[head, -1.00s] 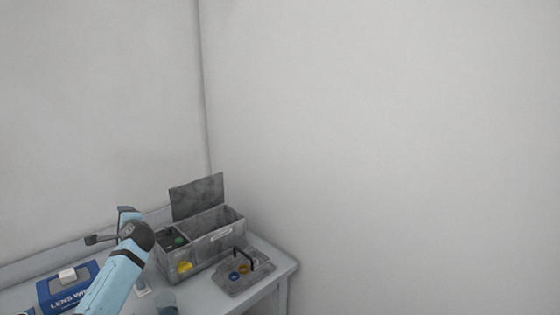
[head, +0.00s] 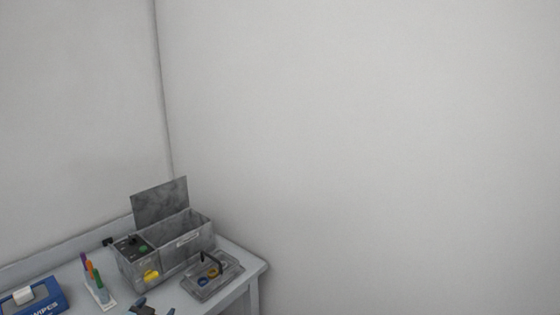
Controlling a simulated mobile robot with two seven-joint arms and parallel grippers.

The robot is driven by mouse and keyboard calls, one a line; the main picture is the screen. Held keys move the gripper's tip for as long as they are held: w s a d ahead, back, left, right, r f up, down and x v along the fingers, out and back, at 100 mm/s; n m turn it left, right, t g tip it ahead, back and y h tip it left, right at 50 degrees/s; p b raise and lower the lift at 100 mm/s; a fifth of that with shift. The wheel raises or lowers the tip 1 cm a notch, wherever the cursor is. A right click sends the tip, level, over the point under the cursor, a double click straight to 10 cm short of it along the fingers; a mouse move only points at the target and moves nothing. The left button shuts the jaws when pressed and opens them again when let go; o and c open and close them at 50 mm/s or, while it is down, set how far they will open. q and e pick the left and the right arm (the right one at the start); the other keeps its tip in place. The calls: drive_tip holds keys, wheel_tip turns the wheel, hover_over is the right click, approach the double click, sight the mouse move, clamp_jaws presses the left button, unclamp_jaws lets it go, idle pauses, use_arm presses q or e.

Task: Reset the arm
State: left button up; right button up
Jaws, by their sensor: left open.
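My left gripper (head: 152,306) shows only in part at the bottom edge of the head view, in front of the grey instrument box. Its dark fingertips are apart, and nothing shows between them. The rest of the left arm is below the picture. My right gripper is not in view. The grey instrument box (head: 188,250) stands on the bench with its lid (head: 160,203) raised. It has a green button (head: 143,247) on top and a yellow knob (head: 152,275) on its front.
A grey plate with a black handle (head: 228,276) and blue and gold rings lies right of the box. A clear holder (head: 101,294) with colored pens and a blue wipes box (head: 38,298) stand to the left. The bench (head: 250,265) ends at the right; walls rise behind.

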use_arm(q)
drive_tip(key=s+d+f+g, duration=0.1)
drive_tip(key=s+d+f, duration=0.3)
drive_tip(key=s, duration=0.7)
drive_tip(key=s+d+f+g+h, duration=0.1)
drive_tip(key=s+d+f, duration=0.2)
drive_tip(key=s, duration=0.9)
drive_tip(key=s+d+f+n+g+h, duration=0.1)
drive_tip(key=s+d+f, duration=0.3)
drive_tip(key=s, duration=0.7)
drive_tip(key=d+g, duration=0.1)
drive_tip(key=d, duration=0.1)
drive_tip(key=shift+s+d+f, duration=0.15)
drive_tip(key=shift+d+f, duration=0.2)
